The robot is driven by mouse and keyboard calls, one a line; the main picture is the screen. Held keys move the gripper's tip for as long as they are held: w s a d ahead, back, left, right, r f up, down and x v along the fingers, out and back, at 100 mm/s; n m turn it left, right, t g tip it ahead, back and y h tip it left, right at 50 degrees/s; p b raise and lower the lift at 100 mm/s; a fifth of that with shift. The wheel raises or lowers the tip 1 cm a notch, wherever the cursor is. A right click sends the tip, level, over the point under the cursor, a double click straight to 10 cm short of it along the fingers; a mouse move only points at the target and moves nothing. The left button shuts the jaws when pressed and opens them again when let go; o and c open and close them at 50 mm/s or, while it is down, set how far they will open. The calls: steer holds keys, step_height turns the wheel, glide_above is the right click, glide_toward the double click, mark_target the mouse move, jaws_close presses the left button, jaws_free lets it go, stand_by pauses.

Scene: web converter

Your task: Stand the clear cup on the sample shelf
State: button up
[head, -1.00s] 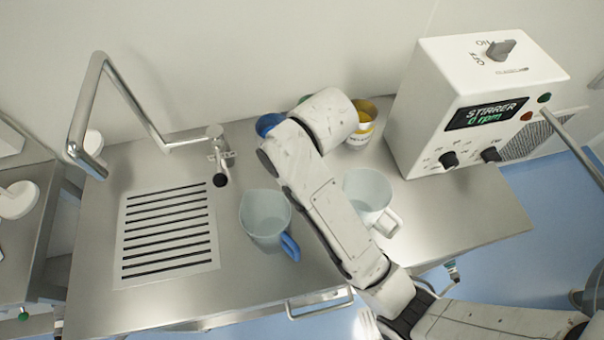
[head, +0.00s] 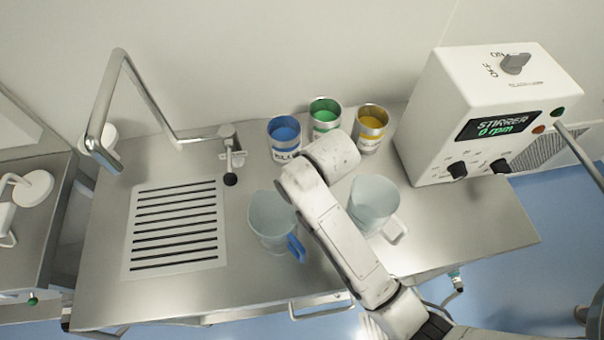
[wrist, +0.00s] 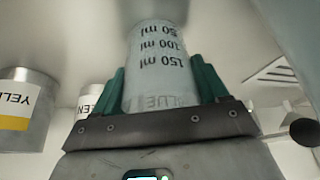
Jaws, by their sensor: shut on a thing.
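In the wrist view my gripper (wrist: 158,70) has its two green fingers on either side of a pale, see-through cup (wrist: 157,45). The cup carries dark 50, 100 and 150 ml marks, which appear upside down, and the gripper is shut on it. Faint letters reading BLUE show low on the cup; I cannot tell if they are on it or behind it. In the head view my arm hides the gripper and the held cup. I cannot make out a sample shelf in either view.
Blue (head: 285,133), green (head: 324,116) and yellow (head: 370,128) cans stand at the bench's back. A blue-handled jug (head: 270,218) and a white-handled jug (head: 373,202) flank my arm. The stirrer box (head: 480,120) is right; a tap (head: 140,95) and drain grille (head: 175,227) are left.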

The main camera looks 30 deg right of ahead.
steer(key=o, duration=1)
steer(key=shift+o, duration=0.2)
